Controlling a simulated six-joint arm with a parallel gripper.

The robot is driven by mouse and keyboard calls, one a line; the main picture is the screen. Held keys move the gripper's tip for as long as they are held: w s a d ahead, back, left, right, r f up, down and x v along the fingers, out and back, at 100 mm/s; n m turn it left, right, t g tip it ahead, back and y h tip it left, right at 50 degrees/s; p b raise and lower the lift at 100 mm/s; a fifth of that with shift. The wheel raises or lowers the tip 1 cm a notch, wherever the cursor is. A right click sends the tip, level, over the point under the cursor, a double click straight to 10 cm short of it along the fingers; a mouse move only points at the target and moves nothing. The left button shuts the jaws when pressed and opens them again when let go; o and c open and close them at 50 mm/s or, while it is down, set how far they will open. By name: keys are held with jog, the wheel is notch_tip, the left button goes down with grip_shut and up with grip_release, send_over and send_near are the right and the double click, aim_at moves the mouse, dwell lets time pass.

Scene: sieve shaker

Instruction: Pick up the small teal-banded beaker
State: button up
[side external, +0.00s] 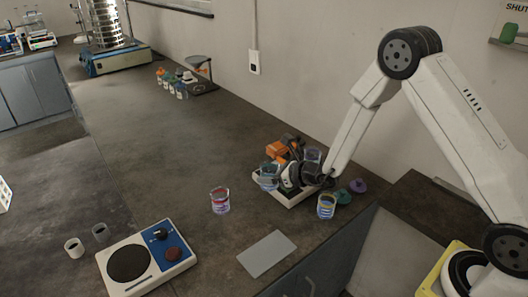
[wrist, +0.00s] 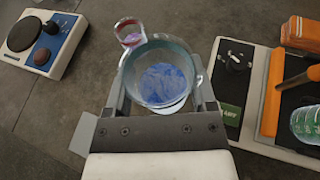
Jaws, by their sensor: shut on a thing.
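The teal-banded beaker (side external: 268,178) is clear glass with a teal rim. In the wrist view the beaker (wrist: 162,80) sits between the two fingers, and blue material shows inside it. My gripper (wrist: 161,88) is shut on its sides. In the side view my gripper (side external: 281,178) reaches in from the right and holds the beaker roughly upright, in front of a white-edged device. Whether its base touches anything is hard to tell.
A red-banded beaker (side external: 220,201) stands just left, close to the held one in the wrist view. A yellow-banded beaker (side external: 326,206) stands to the right. A white device with orange parts (wrist: 262,100) is beside my gripper. A hotplate (side external: 145,262) and grey plate (side external: 266,254) lie in front.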

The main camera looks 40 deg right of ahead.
jog(key=shift+s+d+r, duration=0.1)
jog(key=shift+s+r, duration=0.2)
jog(key=shift+s, duration=0.35)
jog(key=shift+s+a+r, duration=0.1)
jog(key=shift+s+r, duration=0.25)
jog(key=shift+s, duration=0.35)
jog(key=shift+s+d+r, duration=0.1)
jog(key=shift+s+r, duration=0.2)
jog(key=shift+s, duration=0.35)
jog(key=shift+s, duration=0.1)
jog(key=shift+r, duration=0.2)
notch_tip(320, 180, up, 16)
jog(key=s+d, duration=0.2)
jog(key=d, duration=0.1)
jog(key=shift+s+m+h, duration=0.4)
jog(key=shift+f, duration=0.2)
